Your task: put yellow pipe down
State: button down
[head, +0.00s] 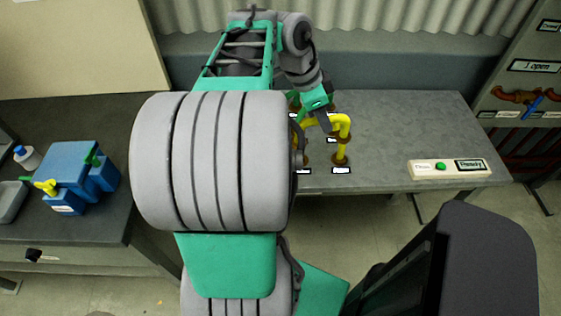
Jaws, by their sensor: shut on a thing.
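The yellow pipe (343,130) is a bent piece on the right part of the grey table, partly hidden behind my arm. Its right leg points down to a brown round flange (341,160) at the tabletop. I cannot tell whether the pipe's end rests in the flange or sits just above it. My gripper (324,121) is shut on the upper part of the pipe, coming from above and behind. Small white labels (341,170) lie on the table beside the flanges. The left end of the pipe is mostly hidden.
A white panel with a green button (440,167) lies at the table's right. The grey tabletop (400,125) right of the pipe is clear.

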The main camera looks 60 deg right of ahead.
jog(key=shift+m+y, duration=0.4)
jog(key=shift+m, duration=0.5)
jog(key=w+f, duration=0.3)
jog(key=f, duration=0.1)
jog(key=w+f+p, duration=0.1)
jog(key=w+f, duration=0.3)
jog(key=w+a+f, duration=0.1)
jog(key=w+f, duration=0.2)
jog(key=f, duration=0.2)
jog(key=shift+w+p, duration=0.3)
jog(key=shift+w, duration=0.1)
jog(key=shift+f+b, duration=0.25)
jog(key=shift+b, duration=0.05)
jog(key=c, duration=1.3)
grip_release()
jog(key=shift+r, duration=0.1)
